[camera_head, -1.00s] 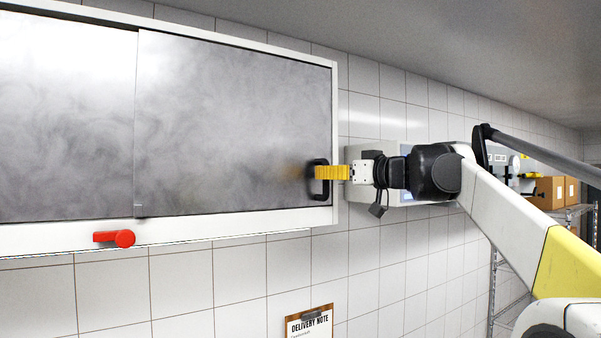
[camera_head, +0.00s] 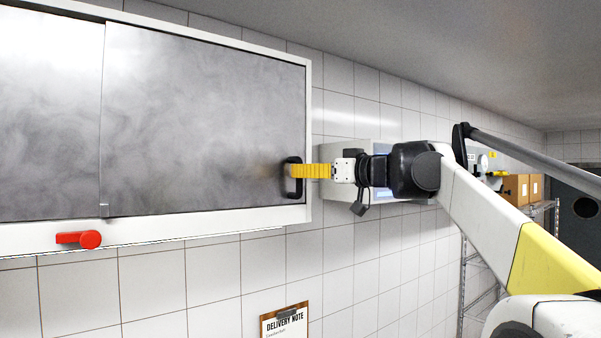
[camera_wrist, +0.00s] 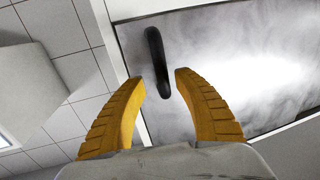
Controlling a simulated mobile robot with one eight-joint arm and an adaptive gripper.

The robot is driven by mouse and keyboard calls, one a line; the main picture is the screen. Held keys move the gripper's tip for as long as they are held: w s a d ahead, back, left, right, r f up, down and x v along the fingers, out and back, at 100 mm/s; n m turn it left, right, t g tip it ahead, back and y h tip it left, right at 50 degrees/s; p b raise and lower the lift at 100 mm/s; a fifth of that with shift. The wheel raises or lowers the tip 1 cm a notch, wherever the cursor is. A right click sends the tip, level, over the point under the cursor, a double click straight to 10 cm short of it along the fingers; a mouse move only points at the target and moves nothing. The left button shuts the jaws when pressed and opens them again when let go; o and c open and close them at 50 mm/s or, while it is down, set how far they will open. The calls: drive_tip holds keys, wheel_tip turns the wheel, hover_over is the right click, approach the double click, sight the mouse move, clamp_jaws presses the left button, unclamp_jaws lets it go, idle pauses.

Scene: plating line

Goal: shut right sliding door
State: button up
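The right sliding door (camera_head: 200,120) is a grey, smoky panel in a white-framed wall cabinet. It reaches the frame's right side, with no gap seen there. Its black handle (camera_head: 289,178) is near its right edge; it also shows in the wrist view (camera_wrist: 155,50). My gripper (camera_head: 296,170) has yellow fingers and reaches in from the right at the handle. In the wrist view my gripper (camera_wrist: 160,82) is open, with the handle's near end between the fingertips and gaps on both sides. The left door panel (camera_head: 45,110) is partly out of view.
A red lever (camera_head: 80,239) sits on the cabinet's lower frame. A grey box (camera_head: 345,150) is on the tiled wall behind my gripper. A delivery note clipboard (camera_head: 285,325) hangs below. Cardboard boxes (camera_head: 516,188) stand on a rack at the far right.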

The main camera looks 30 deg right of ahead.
drive_tip(key=v, duration=1)
drive_tip(key=shift+s+d, duration=0.2)
drive_tip(key=s+a+f+g+b, duration=0.15)
drive_tip(key=a+f+b, duration=0.55)
drive_tip(key=f, duration=0.8)
drive_tip(key=a+f+m+g+b, duration=0.1)
drive_tip(key=a+f+g+b, duration=0.2)
drive_tip(key=a+f+b, duration=0.85)
drive_tip(key=s+a+f+g+b, duration=0.1)
drive_tip(key=a+f+g+b, duration=0.15)
drive_tip(key=f, duration=1.65)
drive_tip(key=s+a+f+g+h+b, duration=0.1)
drive_tip(key=s+f+b, duration=0.3)
drive_tip(key=f, duration=1.1)
drive_tip(key=s+a+f+m+g+h+b, duration=0.1)
drive_tip(key=s+a+f+b, duration=0.3)
drive_tip(key=f+b, duration=0.6)
drive_tip(key=s+a+f+g+h+b, duration=0.1)
drive_tip(key=s+f+b, duration=0.4)
drive_tip(key=f, duration=1.6)
drive_tip(key=a+h+b, duration=0.1)
drive_tip(key=b, duration=0.1)
drive_tip(key=shift+a+m+b, duration=0.15)
drive_tip(key=shift+m+b, duration=0.15)
drive_tip(key=shift+s, duration=0.1)
